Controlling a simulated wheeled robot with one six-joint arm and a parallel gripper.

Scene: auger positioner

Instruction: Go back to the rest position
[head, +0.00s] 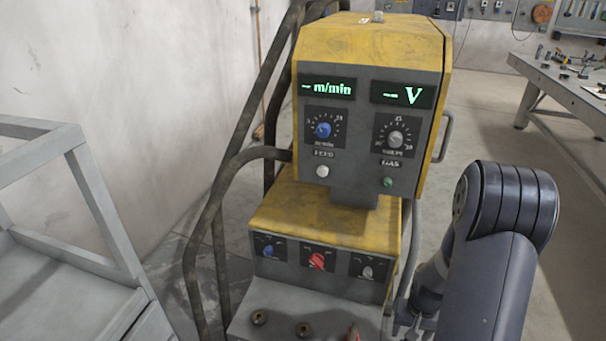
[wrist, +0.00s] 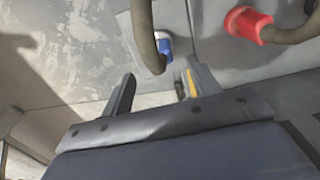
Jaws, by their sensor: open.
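My arm shows at the right of the head view, bent, in front of the right side of a yellow and grey welding machine (head: 365,45). My gripper (wrist: 158,86) is at the end of it. In the wrist view its two dark fingers stand apart with nothing held between them. A blue cable plug (wrist: 165,45) and a red cable plug (wrist: 248,27) sit on a grey panel beyond the fingers. A dark cable runs from each. In the head view only part of the gripper shows low by the machine, and its fingertips cannot be made out clearly.
The machine has two green displays, several knobs and a lower unit with a red knob (head: 317,262). Dark hoses (head: 218,185) run along its left. A grey metal frame (head: 95,200) stands at the left. A workbench (head: 535,75) with tools is at the back right.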

